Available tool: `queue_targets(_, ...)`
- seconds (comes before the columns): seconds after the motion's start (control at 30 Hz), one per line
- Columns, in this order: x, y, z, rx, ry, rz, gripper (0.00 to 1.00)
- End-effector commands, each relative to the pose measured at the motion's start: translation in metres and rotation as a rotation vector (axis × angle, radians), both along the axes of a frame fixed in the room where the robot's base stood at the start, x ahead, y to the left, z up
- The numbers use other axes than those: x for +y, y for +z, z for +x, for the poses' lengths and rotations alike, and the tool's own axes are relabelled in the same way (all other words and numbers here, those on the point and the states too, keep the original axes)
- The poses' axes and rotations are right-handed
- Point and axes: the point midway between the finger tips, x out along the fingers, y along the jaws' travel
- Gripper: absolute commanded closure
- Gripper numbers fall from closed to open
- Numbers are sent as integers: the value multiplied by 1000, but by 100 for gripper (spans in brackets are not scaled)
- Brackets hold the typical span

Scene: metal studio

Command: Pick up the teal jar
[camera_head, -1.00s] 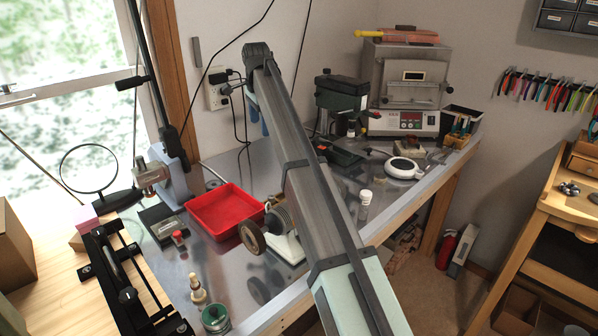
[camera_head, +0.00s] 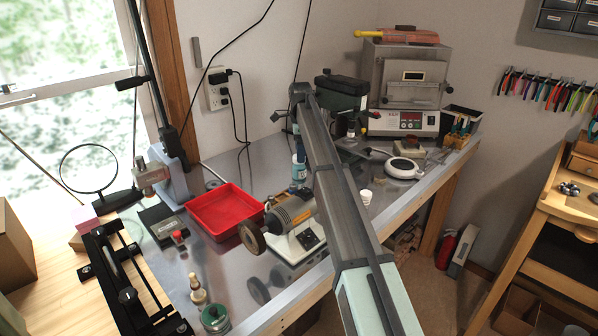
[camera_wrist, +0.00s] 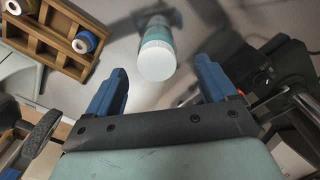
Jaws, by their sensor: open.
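The teal jar (camera_wrist: 156,48), with a pale round end towards the camera, shows at the top middle of the wrist view. It lies ahead of my gripper (camera_wrist: 160,82), in line with the gap between the two blue fingers. The fingers are spread wide with nothing between them, and the jar appears beyond their tips. In the head view, a small teal container (camera_head: 299,166), which looks like the same jar, stands on the metal bench beside my arm.
A bench grinder (camera_head: 292,210) and red tray (camera_head: 222,208) are in front and to the left. A drill press (camera_head: 342,92) stands behind. A wooden rack (camera_wrist: 62,22) with blue-and-white spools is left of the jar. A green-lidded jar (camera_head: 214,317) sits at the front edge.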

Motion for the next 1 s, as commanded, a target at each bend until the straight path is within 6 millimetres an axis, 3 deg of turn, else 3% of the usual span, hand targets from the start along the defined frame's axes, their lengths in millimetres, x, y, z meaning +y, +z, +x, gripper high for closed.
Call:
queue_targets(0.1,0,-15,-1,1,1,0,15)
queue_targets(0.37,2,-28,-2,0,1,0,15)
queue_targets(0.7,5,-68,-4,1,1,0,15)
queue_targets(0.97,5,-70,-3,0,1,0,15)
queue_targets(1.0,5,-70,-3,0,1,0,19)
